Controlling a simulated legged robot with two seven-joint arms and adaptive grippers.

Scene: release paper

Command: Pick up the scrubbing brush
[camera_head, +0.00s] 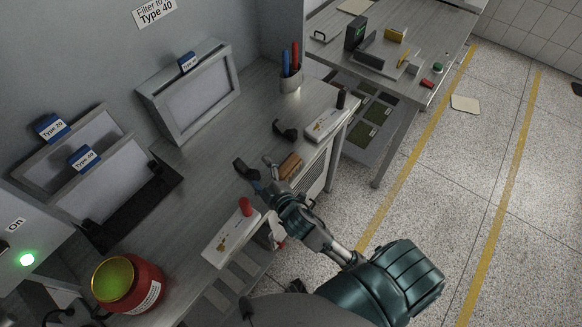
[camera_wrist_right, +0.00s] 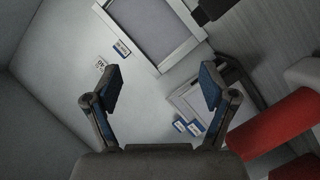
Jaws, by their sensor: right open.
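The scrubbing brush (camera_head: 290,166), a small brown block, lies near the front edge of the grey metal bench in the head view. My right gripper (camera_head: 256,167) is open and empty, just left of the brush and apart from it. In the right wrist view my right gripper (camera_wrist_right: 161,88) shows its two blue-padded fingers spread wide, with nothing between them. The brush cannot be made out in the wrist view. My left gripper is not in view.
White boxes, one with a red knob (camera_head: 246,206), flank the brush along the bench edge. A dark holder (camera_head: 285,131) sits behind it. Framed filters (camera_head: 192,95) stand at the wall, a pen cup (camera_head: 291,82) at the back, and a red can (camera_head: 128,284) at front left.

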